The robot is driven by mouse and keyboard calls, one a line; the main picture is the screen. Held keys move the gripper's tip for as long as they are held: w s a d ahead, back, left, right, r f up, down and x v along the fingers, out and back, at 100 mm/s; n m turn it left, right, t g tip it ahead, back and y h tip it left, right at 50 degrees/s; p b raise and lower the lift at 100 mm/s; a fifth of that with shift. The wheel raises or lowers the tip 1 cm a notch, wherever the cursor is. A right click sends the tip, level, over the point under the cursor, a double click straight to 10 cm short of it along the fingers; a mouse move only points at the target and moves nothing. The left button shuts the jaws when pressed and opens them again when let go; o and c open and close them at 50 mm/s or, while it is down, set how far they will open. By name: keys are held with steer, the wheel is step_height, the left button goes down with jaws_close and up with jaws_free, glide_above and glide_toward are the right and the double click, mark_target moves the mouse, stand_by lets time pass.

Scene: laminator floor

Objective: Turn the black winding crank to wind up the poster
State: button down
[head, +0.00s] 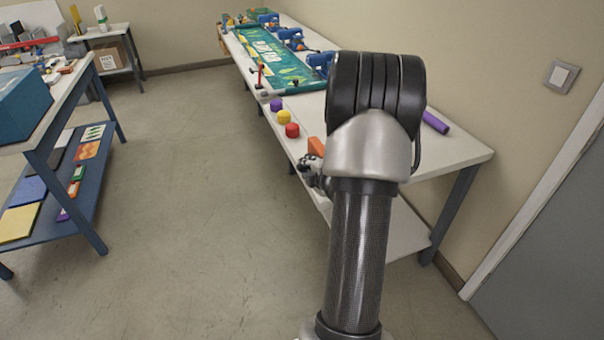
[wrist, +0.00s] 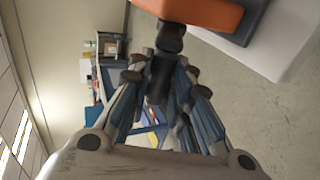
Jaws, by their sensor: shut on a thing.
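In the wrist view the black winding crank's handle (wrist: 160,82) sits between the two fingers of my gripper (wrist: 163,68), which is shut on it. The crank's upper end meets an orange block (wrist: 200,12) with a dark grey part beside it. In the head view my gripper (head: 310,172) is at the table's front edge, just below the orange block (head: 316,147); my arm hides much of this area, and the crank is not clear there. The poster, green and teal with white lettering (head: 272,58), lies flat farther back on the long table.
The white table (head: 462,158) runs along the right wall. Purple, yellow (head: 284,117) and red knobs line its front edge; a purple roll (head: 435,122) lies behind my arm. A blue-legged bench with a blue box (head: 20,105) stands left. The floor between is clear.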

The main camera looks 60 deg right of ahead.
steer(key=shift+s+a+f+t+h, duration=0.2)
steer(key=shift+f+t+h, duration=0.15)
steer(key=shift+f+t, duration=0.25)
steer(key=shift+s+a+f+t+h, duration=0.1)
steer(key=shift+a+f+t+h, duration=0.1)
steer(key=shift+f+t+h, duration=0.35)
steer(key=shift+f, duration=0.15)
steer(key=c, duration=1.5)
jaws_free()
steer(key=shift+s, duration=0.1)
steer(key=shift+o, duration=0.2)
steer(key=r+v, duration=0.1)
steer(key=v, duration=1.1)
steer(key=shift+d, duration=0.2)
